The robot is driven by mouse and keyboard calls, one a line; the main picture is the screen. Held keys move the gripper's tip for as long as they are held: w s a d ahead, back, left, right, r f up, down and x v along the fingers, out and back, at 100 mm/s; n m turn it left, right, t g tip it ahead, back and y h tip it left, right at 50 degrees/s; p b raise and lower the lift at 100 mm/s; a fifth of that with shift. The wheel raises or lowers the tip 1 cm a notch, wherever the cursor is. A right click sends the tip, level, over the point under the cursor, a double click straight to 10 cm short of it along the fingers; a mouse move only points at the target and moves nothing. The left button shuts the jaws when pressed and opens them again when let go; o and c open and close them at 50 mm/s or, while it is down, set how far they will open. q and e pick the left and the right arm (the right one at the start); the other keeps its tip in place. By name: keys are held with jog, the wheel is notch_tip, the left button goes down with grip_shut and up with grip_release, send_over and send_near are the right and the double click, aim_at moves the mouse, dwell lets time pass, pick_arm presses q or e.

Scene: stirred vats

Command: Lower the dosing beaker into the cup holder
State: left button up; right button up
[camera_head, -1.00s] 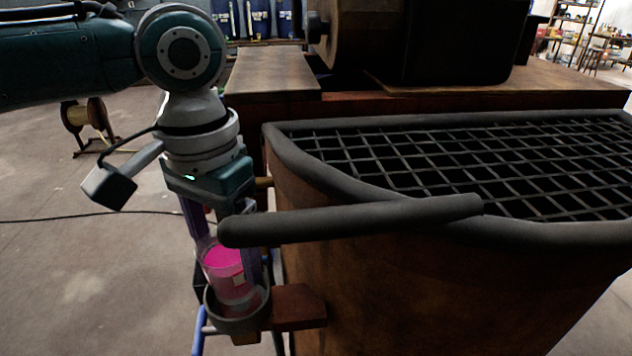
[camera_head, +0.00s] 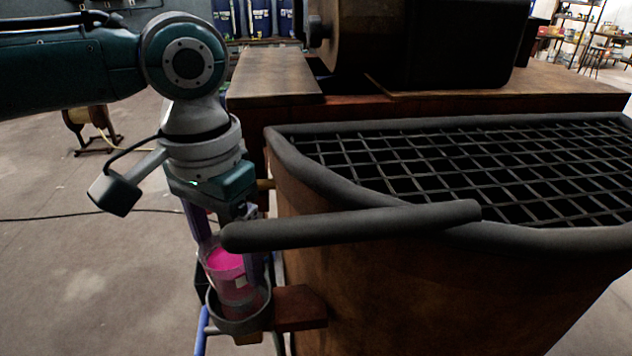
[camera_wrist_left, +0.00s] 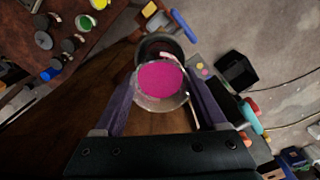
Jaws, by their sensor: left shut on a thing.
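The dosing beaker (camera_head: 236,287) is clear, with bright pink contents and a pale label. It also shows from above in the left wrist view (camera_wrist_left: 161,101). My left gripper (camera_head: 229,262) is shut on it, one purple finger on each side. The grey cup holder (camera_head: 240,325) is a round ring on a brown bracket. In the head view the beaker's lower end lies within the ring's outline and the front rim hides its bottom. In the left wrist view the holder (camera_wrist_left: 150,46) shows partly behind the beaker. Whether the beaker rests on its floor I cannot tell. My right gripper is not in view.
A brown vat (camera_head: 420,290) with a black grid (camera_head: 450,165) on top stands to the right. Its thick dark handle bar (camera_head: 350,226) runs close in front of my left gripper. Open floor (camera_head: 90,280) lies to the left.

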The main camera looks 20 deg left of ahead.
pick_arm(q)
jog(key=shift+f+b, duration=0.6)
jog(key=shift+f, duration=1)
dwell(0.3)
jog(key=o, duration=1.5)
notch_tip(320, 180, up, 10)
jog(key=shift+b, duration=1)
jog(key=shift+s, duration=0.1)
